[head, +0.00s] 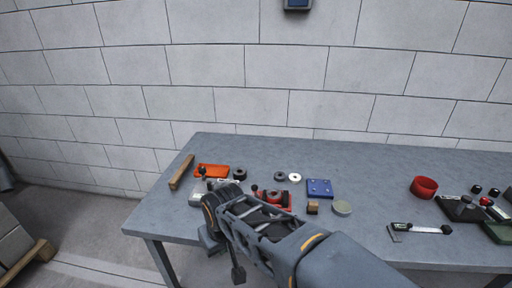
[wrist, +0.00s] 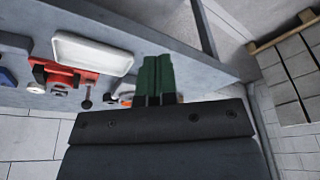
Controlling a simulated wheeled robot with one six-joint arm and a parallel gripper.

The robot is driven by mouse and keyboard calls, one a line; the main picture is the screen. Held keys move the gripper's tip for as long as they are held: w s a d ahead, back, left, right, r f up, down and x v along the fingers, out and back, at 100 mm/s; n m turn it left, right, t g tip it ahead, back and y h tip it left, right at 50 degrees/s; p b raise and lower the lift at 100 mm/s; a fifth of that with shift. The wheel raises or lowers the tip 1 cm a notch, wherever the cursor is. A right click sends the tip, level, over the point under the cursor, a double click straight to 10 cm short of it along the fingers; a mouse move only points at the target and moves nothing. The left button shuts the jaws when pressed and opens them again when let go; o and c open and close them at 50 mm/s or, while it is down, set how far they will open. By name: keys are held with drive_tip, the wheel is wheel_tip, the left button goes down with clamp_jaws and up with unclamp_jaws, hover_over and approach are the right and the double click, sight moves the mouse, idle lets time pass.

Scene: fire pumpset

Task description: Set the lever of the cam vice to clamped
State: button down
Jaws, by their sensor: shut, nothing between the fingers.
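The cam vice (head: 277,195) appears as a red device on the table, partly hidden behind my arm in the head view. It also shows in the wrist view (wrist: 72,73), left of my fingers. A thin lever with a dark ball end (wrist: 87,103) stands out from it; in the head view a dark red ball (head: 255,188) shows at its left. I cannot tell the lever's exact setting. My gripper (wrist: 157,58) has green fingers pressed together, empty and apart from the vice and lever. My arm hides the fingers in the head view.
A white tray (wrist: 92,52) lies beside the vice. An orange item (head: 211,170) and a wooden bar (head: 182,171) are at the table's left. A blue plate (head: 320,188), small wooden block (head: 313,208) and round pale disc (head: 342,207) are right.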

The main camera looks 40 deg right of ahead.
drive_tip(key=w+d+r+m+g+p, duration=0.1)
drive_tip(key=w+d+r+p, duration=0.15)
drive_tip(key=r+p, duration=0.4)
drive_tip(key=w+d+r+m+p, duration=0.1)
drive_tip(key=w+d+r+p, duration=0.2)
drive_tip(key=r, duration=0.6)
drive_tip(key=w+d+m+g, duration=0.1)
drive_tip(key=w+d+m, duration=0.2)
drive_tip(key=w+d, duration=0.65)
drive_tip(key=w+d+f+m+g+y, duration=0.1)
drive_tip(key=w+d+f+m, duration=0.1)
drive_tip(key=d, duration=0.4)
drive_tip(key=w+d+f+m, duration=0.2)
drive_tip(key=d, duration=0.4)
drive_tip(key=p, duration=0.2)
hover_over(255, 192)
drive_tip(key=d, duration=0.1)
drive_tip(key=shift+w+d+f, duration=0.1)
drive_tip(key=shift+w+f, duration=0.05)
drive_tip(key=shift+f, duration=1.85)
drive_tip(key=shift+w+f, duration=0.15)
drive_tip(key=shift+f, duration=1.85)
drive_tip(key=shift+w+d+f, duration=0.1)
drive_tip(key=shift+w+f, duration=0.05)
drive_tip(key=shift+f, duration=1.85)
